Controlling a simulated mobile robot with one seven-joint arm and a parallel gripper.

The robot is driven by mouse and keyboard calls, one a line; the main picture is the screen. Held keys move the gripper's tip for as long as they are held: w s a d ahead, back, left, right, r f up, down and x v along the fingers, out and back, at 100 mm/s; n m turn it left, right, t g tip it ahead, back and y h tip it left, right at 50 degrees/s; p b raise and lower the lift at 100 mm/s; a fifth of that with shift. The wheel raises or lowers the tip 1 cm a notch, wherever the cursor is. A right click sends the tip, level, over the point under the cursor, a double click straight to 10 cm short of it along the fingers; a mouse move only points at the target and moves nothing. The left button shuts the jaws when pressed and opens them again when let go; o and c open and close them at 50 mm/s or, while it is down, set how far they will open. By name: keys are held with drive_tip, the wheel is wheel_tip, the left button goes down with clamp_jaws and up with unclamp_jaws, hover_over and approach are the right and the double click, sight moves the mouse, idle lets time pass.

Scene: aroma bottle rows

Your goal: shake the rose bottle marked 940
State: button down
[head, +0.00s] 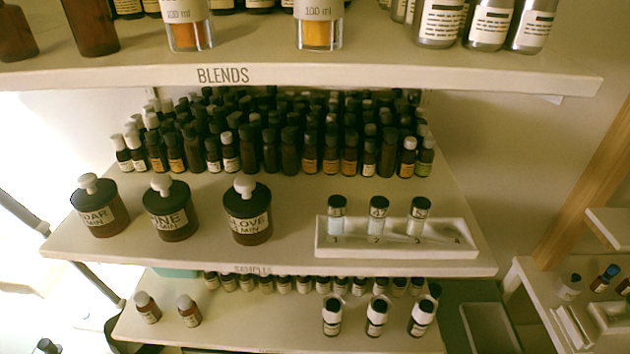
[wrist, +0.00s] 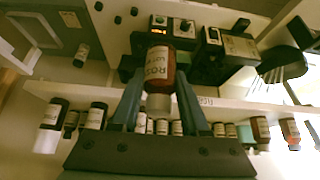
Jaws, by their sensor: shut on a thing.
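In the wrist view, an amber bottle (wrist: 158,68) with a white cap and a pale label is between the fingers of my gripper (wrist: 159,98). The label shows the word ROSE; no number is legible on it. My gripper is shut on this bottle near its white cap, and the cap faces the bottom of the picture. The bottle's far end points away from my palm. My gripper and the held bottle do not show in the head view.
In the head view, a white numbered tray (head: 395,252) holds three vials on the middle shelf (head: 290,258), slot 4 empty. Large jars, such as the pine jar (head: 170,212), stand left. Dark bottles crowd behind. A side table (head: 545,290) is at right.

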drive_tip(key=r, duration=0.6)
drive_tip(key=shift+w, duration=0.35)
drive_tip(key=shift+s, duration=0.2)
wheel_tip(320, 180, down, 6)
drive_tip(key=shift+f, duration=0.1)
drive_tip(key=shift+r, duration=0.25)
drive_tip(key=shift+f, duration=0.1)
